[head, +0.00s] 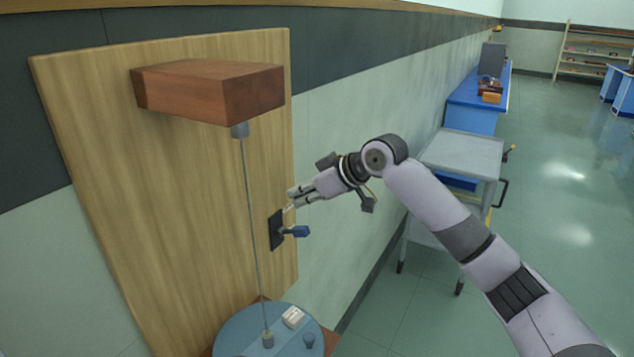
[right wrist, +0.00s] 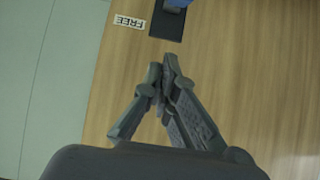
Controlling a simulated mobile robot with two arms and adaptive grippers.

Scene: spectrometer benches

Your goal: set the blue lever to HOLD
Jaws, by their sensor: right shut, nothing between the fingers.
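The blue lever (head: 298,231) sticks out from a black plate (head: 276,231) on the wooden board. My right gripper (head: 291,197) is shut and empty, just above the lever and apart from it in the head view. In the right wrist view the closed fingertips (right wrist: 163,68) are over bare wood. The black plate (right wrist: 168,24) and a bit of the blue lever (right wrist: 178,3) show at the top edge there. A white label reading FREE (right wrist: 129,21) is beside the plate. I see no HOLD label. My left gripper is out of view.
The wooden board (head: 180,170) stands against the wall. A brown block (head: 205,88) juts from it, with a thin rod (head: 252,210) hanging to a round blue disc (head: 240,333). A grey cart (head: 462,152) is to the right, with open floor beyond.

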